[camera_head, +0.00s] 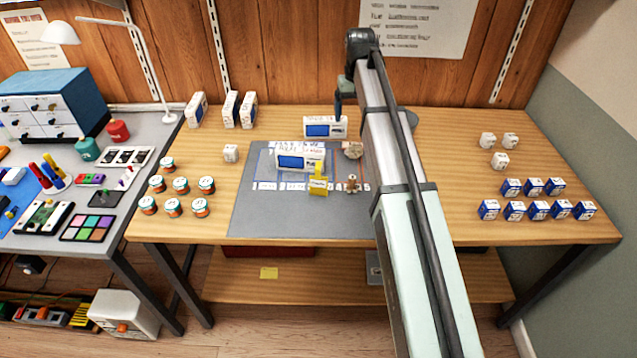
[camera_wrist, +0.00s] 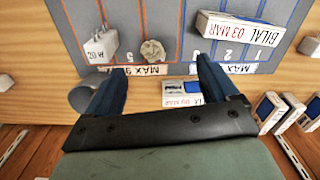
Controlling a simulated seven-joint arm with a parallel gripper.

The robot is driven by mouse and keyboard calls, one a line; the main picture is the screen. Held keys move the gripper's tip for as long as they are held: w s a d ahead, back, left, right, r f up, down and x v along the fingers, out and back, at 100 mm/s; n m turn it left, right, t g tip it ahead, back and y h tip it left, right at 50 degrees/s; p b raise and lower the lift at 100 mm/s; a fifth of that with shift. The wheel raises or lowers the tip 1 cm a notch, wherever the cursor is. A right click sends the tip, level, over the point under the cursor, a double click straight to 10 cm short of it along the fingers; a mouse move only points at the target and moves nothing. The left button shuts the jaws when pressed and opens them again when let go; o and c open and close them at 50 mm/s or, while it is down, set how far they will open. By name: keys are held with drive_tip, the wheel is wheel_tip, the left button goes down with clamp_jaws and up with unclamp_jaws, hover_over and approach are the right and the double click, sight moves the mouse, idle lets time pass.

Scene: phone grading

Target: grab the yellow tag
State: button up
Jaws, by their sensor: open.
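A small yellow tag-like piece (camera_head: 318,187) with a pale label stands on the front part of the grey mat, just in front of a white box with a blue panel (camera_head: 300,158). My gripper (camera_head: 338,108) is at the back of the table, over or near another white box (camera_head: 325,127), behind and apart from the yellow piece. In the wrist view my gripper (camera_wrist: 160,85) shows two spread blue fingers with nothing held between them. I see no yellow thing in the wrist view.
The grey mat (camera_head: 260,215) has marked lanes. Several jars (camera_head: 172,207) stand left; several blue-and-white boxes (camera_head: 537,210) stand right. The mat's front left is clear.

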drive_tip(key=s+a+n, duration=0.2)
drive_tip(key=s+a, duration=0.5)
drive_tip(key=a, duration=0.3)
drive_tip(key=m, duration=0.5)
hover_over(319, 178)
drive_tip(key=w, duration=0.2)
drive_tip(key=shift+s+a+f, duration=0.25)
drive_tip(key=shift+a+f, duration=0.05)
drive_tip(key=shift+a, duration=0.15)
drive_tip(key=shift+f+m, duration=0.2)
drive_tip(key=shift+m, duration=0.1)
wheel_tip(319, 178, down, 8)
drive_tip(key=shift+f, duration=0.1)
drive_tip(key=shift+d+f, duration=0.2)
drive_tip(key=shift+f, duration=0.8)
drive_tip(key=shift+d+f, duration=0.2)
drive_tip(key=shift+f, duration=1.4)
drive_tip(key=shift+c, duration=0.2)
